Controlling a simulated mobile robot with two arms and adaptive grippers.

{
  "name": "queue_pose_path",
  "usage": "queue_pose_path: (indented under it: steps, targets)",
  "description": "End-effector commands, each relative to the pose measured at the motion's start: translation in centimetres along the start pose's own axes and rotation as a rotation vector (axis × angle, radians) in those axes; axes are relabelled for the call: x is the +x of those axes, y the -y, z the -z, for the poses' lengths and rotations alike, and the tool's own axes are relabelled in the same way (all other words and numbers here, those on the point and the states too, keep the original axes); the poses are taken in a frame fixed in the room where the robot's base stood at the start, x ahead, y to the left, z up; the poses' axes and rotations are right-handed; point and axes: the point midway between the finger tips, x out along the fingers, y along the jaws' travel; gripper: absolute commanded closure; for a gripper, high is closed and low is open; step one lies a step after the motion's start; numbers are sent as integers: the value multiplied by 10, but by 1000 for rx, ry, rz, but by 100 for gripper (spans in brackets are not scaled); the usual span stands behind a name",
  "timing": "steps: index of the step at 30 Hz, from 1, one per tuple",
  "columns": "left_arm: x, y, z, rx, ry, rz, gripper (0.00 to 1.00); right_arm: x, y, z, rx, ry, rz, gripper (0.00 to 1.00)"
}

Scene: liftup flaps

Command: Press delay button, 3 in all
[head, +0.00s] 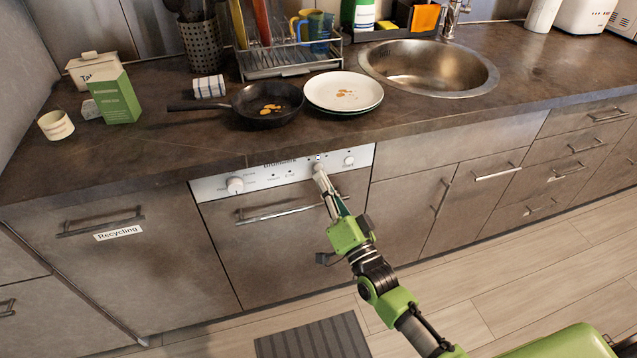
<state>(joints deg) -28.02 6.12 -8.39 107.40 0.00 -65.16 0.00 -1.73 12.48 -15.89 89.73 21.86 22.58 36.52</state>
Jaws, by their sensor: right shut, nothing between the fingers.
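The dishwasher's white control panel (290,172) runs along the top of its front, just under the counter edge. It has a round knob (235,185) at the left, small buttons in the middle and another round control (349,161) at the right. My right gripper (319,169) is shut and empty, with its fingertips at the panel, right of the middle. The fingertips cover part of the panel. I cannot tell whether they touch it or which button is the delay button. My left gripper is not in view.
The dishwasher handle (280,213) sticks out below the panel. On the counter above are a frying pan (250,101), stacked plates (322,105) and a sink (415,68). A grey mat (312,340) lies on the floor.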

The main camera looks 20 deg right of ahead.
Motion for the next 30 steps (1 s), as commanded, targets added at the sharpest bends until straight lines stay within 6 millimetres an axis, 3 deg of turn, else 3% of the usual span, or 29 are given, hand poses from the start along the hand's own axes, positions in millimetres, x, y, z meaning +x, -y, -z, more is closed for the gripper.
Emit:
queue_pose_path:
  steps: [2, 18, 30]
  targets:
    - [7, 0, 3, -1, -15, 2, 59, -10, -8, -8, -26, -49, 39, 100]
    - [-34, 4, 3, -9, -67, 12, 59, -68, 8, 1, -191, -369, 269, 100]
    - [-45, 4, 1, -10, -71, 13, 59, -75, 14, 6, -211, -411, 296, 100]
